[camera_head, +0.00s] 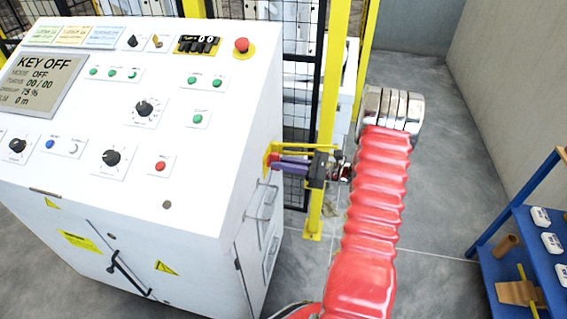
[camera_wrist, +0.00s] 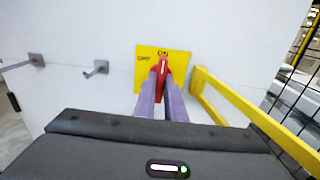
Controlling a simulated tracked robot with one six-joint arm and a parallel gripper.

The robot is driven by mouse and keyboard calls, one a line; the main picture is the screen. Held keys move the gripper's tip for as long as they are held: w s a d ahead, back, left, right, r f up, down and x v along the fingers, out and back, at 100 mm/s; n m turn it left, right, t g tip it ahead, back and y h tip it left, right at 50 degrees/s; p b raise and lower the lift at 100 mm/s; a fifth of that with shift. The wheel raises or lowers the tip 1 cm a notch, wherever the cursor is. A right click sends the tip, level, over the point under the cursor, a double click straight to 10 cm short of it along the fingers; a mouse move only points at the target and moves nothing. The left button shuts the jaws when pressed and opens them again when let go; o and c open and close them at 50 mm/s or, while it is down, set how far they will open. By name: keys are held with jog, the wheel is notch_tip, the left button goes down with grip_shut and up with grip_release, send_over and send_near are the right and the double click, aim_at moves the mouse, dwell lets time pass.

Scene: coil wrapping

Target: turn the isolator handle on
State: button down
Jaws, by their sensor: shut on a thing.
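The isolator is a yellow plate (camera_wrist: 180,61) with a red handle (camera_wrist: 163,72), on the white side wall of the control cabinet. The handle looks roughly upright in the wrist view. Small dark lettering stands to its left, like OFF, and a dark mark sits above it. My gripper (camera_wrist: 162,84), with purple fingers, is shut on the handle, one finger on each side; the fingers hide its lower part. In the head view my gripper (camera_head: 277,161) reaches the yellow plate (camera_head: 266,161) from the right; the handle is mostly hidden there.
A yellow guard bar (camera_wrist: 240,104) juts out close to the right of my gripper. The white console (camera_head: 215,150) carries buttons and a KEY OFF display (camera_head: 42,82). A yellow post (camera_head: 328,100) and blue shelf (camera_head: 520,235) stand at right.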

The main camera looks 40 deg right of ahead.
jog(key=shift+a, duration=0.15)
jog(key=c, duration=1.8)
grip_release()
jog(key=v, duration=1.4)
jog(key=shift+w, duration=0.1)
